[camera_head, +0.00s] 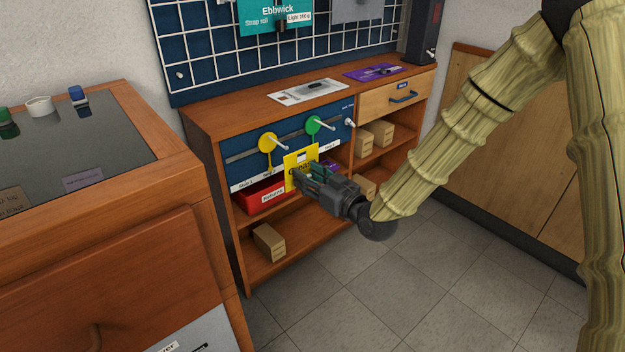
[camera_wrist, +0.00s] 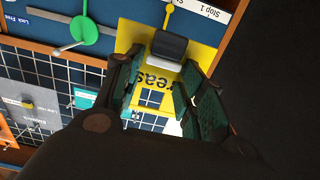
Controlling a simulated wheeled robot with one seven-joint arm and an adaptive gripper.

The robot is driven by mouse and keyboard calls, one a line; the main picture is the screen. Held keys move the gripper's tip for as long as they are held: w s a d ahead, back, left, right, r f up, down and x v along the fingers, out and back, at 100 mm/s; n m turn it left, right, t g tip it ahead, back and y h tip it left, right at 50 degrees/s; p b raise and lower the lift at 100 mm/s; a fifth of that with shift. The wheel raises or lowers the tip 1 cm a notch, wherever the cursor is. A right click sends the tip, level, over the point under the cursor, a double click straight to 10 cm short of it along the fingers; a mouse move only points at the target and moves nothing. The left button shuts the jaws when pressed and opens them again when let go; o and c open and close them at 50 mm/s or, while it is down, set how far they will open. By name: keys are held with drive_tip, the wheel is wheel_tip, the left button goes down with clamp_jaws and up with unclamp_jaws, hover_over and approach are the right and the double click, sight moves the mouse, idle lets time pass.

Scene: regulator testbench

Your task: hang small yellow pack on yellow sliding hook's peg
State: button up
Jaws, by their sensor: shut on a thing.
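My gripper (camera_head: 314,176) is shut on the small yellow pack (camera_head: 297,158) and holds it upright in front of the blue rail panel. In the wrist view the pack (camera_wrist: 135,40) is partly hidden by my fingers (camera_wrist: 165,95). The yellow sliding hook (camera_head: 268,143) is on the rail, with its pale peg (camera_head: 280,147) sticking out above and left of the pack. In the wrist view only a small part of the yellow hook (camera_wrist: 168,13) shows beyond the pack. I cannot tell whether pack and peg touch.
A green sliding hook (camera_head: 314,124) with its own peg is right of the yellow one. A red bin (camera_head: 262,194) sits on the shelf below the panel. Cardboard boxes (camera_head: 269,242) stand on the shelves. A cabinet (camera_head: 150,250) is at the left; the floor (camera_head: 350,300) is clear.

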drive_tip(key=b+x, duration=0.1)
drive_tip(key=x, duration=0.7)
drive_tip(key=shift+w+a+f+b, duration=0.2)
drive_tip(key=shift+w+f+b, duration=0.1)
drive_tip(key=shift+f, duration=0.05)
idle(0.9)
idle(0.7)
drive_tip(key=o, duration=1.1)
